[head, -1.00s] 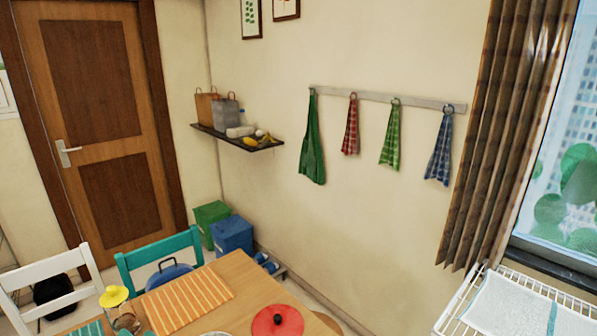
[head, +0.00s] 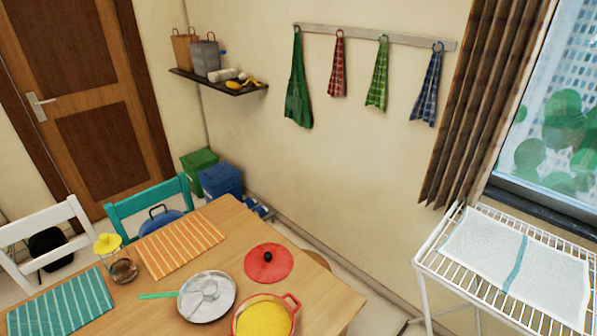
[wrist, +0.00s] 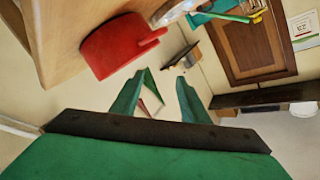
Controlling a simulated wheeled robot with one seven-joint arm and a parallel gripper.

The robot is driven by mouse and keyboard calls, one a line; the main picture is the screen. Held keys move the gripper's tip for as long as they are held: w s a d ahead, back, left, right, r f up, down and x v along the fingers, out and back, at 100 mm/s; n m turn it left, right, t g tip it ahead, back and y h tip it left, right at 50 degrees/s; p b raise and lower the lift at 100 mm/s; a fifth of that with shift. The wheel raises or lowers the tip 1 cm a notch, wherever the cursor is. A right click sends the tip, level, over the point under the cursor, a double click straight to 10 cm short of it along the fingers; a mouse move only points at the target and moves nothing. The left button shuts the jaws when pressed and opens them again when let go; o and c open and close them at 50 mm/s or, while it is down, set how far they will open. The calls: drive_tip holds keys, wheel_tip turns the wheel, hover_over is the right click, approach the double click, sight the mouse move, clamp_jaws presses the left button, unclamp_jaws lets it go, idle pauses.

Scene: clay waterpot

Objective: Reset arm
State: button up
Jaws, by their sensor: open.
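My gripper (wrist: 165,78) shows only in the wrist view. Its two green fingers stand apart, with only background seen between them and nothing held. A dark bar and a green body lie behind the fingers, at the bottom of that view. The wrist view is strongly tilted, with the wooden table edge at upper left. The arm does not show in the head view.
The wooden table (head: 222,248) holds a pan (head: 207,296), a red lid (head: 268,263), a yellow-filled pot (head: 263,320) and a jar (head: 122,270). A wire rack (head: 440,262) stands at right. A red object (wrist: 115,45) shows beside the table edge.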

drive_tip(key=s+d+n+h, duration=0.1)
drive_tip(key=s+d+n, duration=0.2)
drive_tip(key=s+d, duration=0.3)
drive_tip(key=s+d+f+n+h, duration=0.1)
drive_tip(key=s+d+n+h, duration=0.1)
drive_tip(key=s+d, duration=0.5)
drive_tip(key=s, duration=0.6)
drive_tip(key=shift+d+f+n+g, duration=0.15)
drive_tip(key=shift+d+n+g, duration=0.05)
drive_tip(key=shift+n+g, duration=0.2)
